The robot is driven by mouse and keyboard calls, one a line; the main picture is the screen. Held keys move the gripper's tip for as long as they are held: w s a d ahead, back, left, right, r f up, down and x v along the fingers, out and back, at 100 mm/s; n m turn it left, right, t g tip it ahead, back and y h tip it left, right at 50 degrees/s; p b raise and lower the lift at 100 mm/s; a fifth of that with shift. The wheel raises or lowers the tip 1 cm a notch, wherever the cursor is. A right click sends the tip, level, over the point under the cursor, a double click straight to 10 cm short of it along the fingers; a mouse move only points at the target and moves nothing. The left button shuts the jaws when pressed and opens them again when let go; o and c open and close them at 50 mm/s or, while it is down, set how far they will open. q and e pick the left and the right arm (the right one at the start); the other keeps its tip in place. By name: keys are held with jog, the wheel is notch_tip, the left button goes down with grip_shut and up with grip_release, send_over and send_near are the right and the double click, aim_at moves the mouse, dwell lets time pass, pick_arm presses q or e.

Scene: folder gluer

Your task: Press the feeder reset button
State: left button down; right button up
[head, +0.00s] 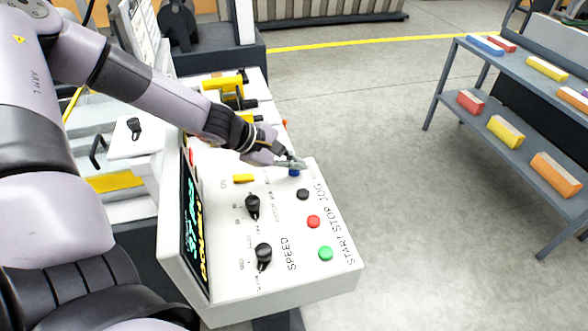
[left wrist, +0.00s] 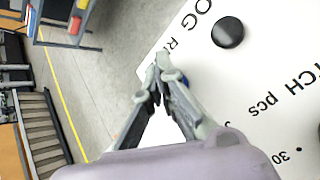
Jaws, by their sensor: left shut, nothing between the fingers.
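The control panel (head: 226,290) is a white sloped box with labelled knobs and buttons. A blue button (head: 294,172) sits near its far right corner, and I take it for the reset button, its label being mostly covered. My left gripper (head: 301,164) is shut and empty, with its fingertips right at the blue button. In the left wrist view, the closed fingertips (left wrist: 161,62) hide most of the blue button (left wrist: 182,76); I cannot tell whether they touch it. My right gripper is not in view.
Black JOG (head: 303,194), red STOP (head: 313,221) and green START (head: 325,253) buttons line the panel's right edge. A shelf rack (head: 487,117) with coloured boxes stands right, across open floor.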

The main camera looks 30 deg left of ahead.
aim_at(294, 172)
pick_arm(q)
jog(key=shift+f, duration=0.2)
jog(key=shift+r, duration=0.1)
jog(key=shift+r+p, duration=0.65)
jog(key=shift+r, duration=0.15)
notch_tip(294, 172, up, 5)
jog(key=p, duration=0.4)
jog(key=shift+p, duration=0.3)
dwell(0.4)
